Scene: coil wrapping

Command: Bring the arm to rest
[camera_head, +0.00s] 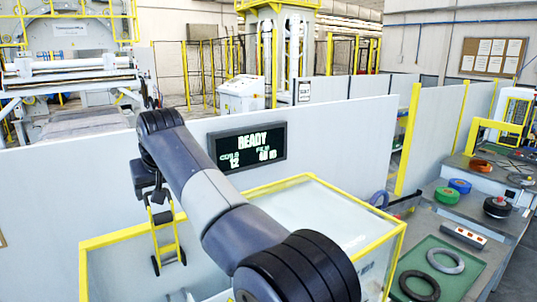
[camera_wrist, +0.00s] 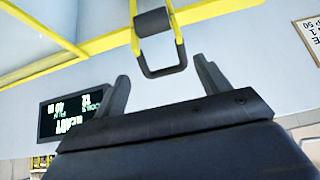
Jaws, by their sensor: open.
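My gripper (camera_wrist: 161,68) is open in the wrist view, its two dark fingers apart with nothing held between them. A yellow handle frame (camera_wrist: 178,40) with dark crossbars shows just beyond the fingertips; whether they touch cannot be told. In the head view my arm reaches forward and left over a yellow-edged enclosure, its wrist bent downward.
A dark display (camera_head: 247,148) reading READY is on the grey partition (camera_head: 340,135); it shows upside down in the wrist view (camera_wrist: 72,115). Yellow rails (camera_head: 385,262) edge the enclosure. At right, a bench (camera_head: 480,215) holds colored rolls and dark rings (camera_head: 445,261) on a green mat.

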